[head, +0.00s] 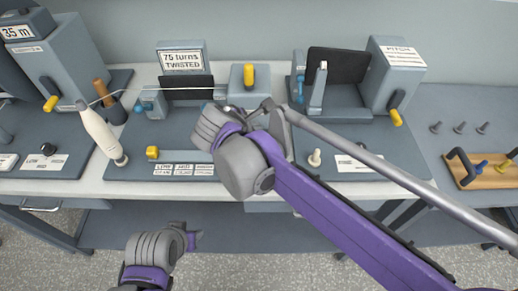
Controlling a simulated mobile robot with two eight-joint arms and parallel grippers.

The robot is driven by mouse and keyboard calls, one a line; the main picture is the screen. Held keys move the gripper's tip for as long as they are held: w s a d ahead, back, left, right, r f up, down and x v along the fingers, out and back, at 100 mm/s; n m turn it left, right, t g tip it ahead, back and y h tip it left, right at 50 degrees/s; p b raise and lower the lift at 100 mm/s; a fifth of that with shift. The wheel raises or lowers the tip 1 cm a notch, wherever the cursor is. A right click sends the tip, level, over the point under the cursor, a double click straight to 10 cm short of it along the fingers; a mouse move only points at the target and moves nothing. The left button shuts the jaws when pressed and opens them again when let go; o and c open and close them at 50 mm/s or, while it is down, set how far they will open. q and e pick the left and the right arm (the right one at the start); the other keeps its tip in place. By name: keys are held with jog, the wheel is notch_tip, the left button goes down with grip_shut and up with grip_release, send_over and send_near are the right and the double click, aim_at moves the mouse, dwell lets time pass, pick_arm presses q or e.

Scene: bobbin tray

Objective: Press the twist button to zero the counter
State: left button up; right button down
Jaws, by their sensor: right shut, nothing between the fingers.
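The twist station stands in the middle of the bench, with a display (181,61) that reads "75 turns TWISTED". A small yellow knob (152,153) sits at the left front of its dark base plate (132,171), beside a row of white label cards (183,169). I cannot tell for certain which part is the twist button. My right gripper (226,107) is shut and empty, above the middle of this station; its wrist and arm hide part of the base plate. My left arm (150,255) is low, in front of the bench; its fingers do not show clearly.
A white bobbin-like spindle (101,134) leans left of the station. A yellow-topped grey block (249,77) stands behind my right gripper. The "PITCH" station (391,75) is to the right, and a wooden tray (489,176) lies far right.

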notch_tip(320, 180, down, 4)
jog(key=shift+r+b, duration=0.1)
jog(key=shift+b, duration=0.85)
pick_arm(q)
jog(key=f, duration=0.3)
jog(key=shift+s+f, duration=0.1)
jog(key=shift+s, duration=0.2)
pick_arm(e)
jog(key=shift+f, duration=0.4)
pick_arm(q)
jog(key=shift+f+b, duration=0.15)
jog(key=shift+b, duration=0.2)
pick_arm(e)
jog(key=shift+f, duration=0.4)
pick_arm(q)
jog(key=shift+f, duration=0.3)
pick_arm(e)
jog(key=shift+f, duration=0.5)
dwell(0.5)
pick_arm(q)
jog(key=shift+w+r+p, duration=0.1)
jog(key=shift+r+p, duration=0.45)
jog(key=shift+r, duration=0.3)
pick_arm(e)
jog(key=shift+r, duration=0.95)
